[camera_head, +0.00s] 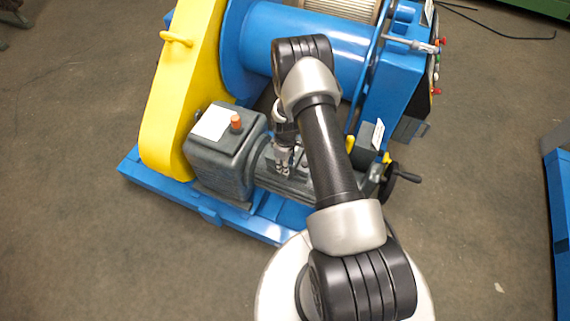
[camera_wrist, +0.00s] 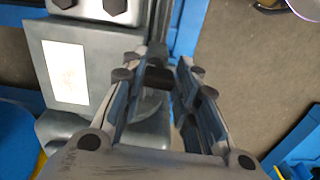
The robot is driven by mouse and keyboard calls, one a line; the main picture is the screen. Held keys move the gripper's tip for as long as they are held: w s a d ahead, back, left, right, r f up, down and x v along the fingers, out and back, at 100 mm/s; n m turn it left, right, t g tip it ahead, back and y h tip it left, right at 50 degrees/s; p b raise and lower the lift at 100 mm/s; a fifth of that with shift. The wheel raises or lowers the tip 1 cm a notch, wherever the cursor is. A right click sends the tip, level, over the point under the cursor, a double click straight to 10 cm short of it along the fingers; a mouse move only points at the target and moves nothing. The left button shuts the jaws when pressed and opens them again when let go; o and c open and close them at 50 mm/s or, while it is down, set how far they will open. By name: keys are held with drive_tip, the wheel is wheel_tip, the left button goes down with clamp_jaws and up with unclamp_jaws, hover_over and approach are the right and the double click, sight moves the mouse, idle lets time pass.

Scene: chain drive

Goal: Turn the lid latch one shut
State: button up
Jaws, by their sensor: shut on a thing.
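My gripper (camera_head: 283,172) reaches down over the dark grey motor unit (camera_head: 222,160) of the winch, to the right of its gearbox block. In the wrist view my gripper (camera_wrist: 158,66) has its fingers shut on a small dark piece (camera_wrist: 157,77). This piece looks like the lid latch, but its full shape and angle are hidden between the fingers. In the head view the latch is hidden by the gripper and arm. I cannot tell which latch it is from any marking.
The yellow chain guard (camera_head: 182,90) and blue winch drum (camera_head: 305,40) stand behind. An orange cap (camera_head: 236,122) sticks up from the gearbox. A hand crank (camera_head: 402,174) juts out at the right. The blue base frame (camera_head: 150,181) runs below, with open floor around.

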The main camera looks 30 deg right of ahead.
drive_tip(key=shift+n, duration=0.4)
drive_tip(key=o, duration=1.1)
drive_tip(key=shift+c, duration=0.2)
